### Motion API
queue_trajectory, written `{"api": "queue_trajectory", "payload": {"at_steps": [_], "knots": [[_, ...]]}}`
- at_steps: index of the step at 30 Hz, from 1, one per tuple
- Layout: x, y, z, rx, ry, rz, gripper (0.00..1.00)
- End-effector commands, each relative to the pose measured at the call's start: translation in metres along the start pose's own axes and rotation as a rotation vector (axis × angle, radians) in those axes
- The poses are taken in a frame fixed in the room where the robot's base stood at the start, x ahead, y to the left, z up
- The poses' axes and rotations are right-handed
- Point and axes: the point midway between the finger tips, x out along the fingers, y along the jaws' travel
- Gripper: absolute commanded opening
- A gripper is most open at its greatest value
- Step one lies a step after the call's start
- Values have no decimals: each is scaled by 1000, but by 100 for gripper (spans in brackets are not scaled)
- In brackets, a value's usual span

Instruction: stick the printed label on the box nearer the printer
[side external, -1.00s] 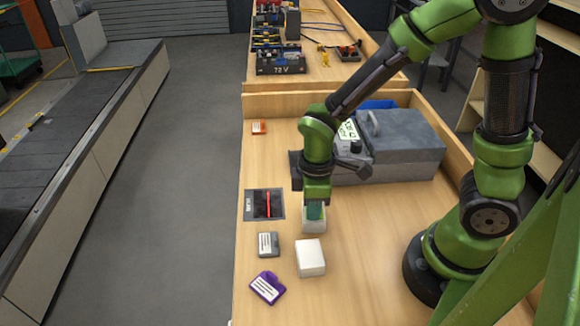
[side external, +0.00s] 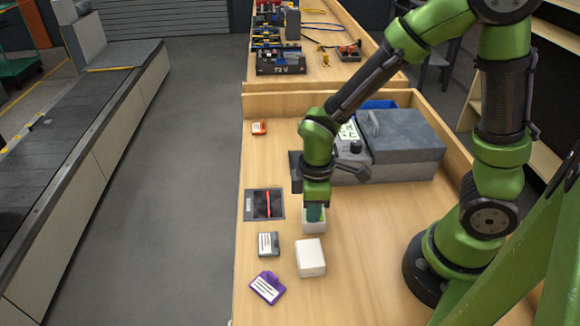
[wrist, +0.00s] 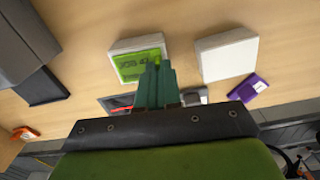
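The box nearer the printer (side external: 314,226) is white and stands under my gripper (side external: 315,215). In the wrist view, a bright green label with dark print (wrist: 138,66) lies over the top of that box (wrist: 136,43), covering most of it. My teal fingers (wrist: 158,68) are close together at the label's edge, with a bright green bit between the tips. They look shut on the label; the exact contact is hard to see. A second white box (side external: 310,258) stands nearer the camera, bare on top. The grey printer (side external: 400,145) stands behind my gripper.
A dark scale plate with a red stripe (side external: 264,204) lies left of the boxes. A grey card-like item (side external: 268,244), a purple one (side external: 267,287) and an orange one (side external: 259,127) lie on the bench. A conveyor (side external: 75,150) runs along the left, across a floor gap.

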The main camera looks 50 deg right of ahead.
Motion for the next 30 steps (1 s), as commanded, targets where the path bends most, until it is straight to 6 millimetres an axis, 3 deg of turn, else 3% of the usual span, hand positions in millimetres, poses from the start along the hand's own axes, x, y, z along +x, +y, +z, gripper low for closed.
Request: {"api": "queue_trajectory", "payload": {"at_steps": [8, 14, 20, 25, 30], "knots": [[0, 0, 0, 0, -2, 0, 0], [0, 0, 0, 0, -1, 0, 32], [0, 0, 0, 0, -1, 0, 34], [0, 0, 0, 0, -1, 0, 55], [0, 0, 0, 0, 0, 0, 55]]}}
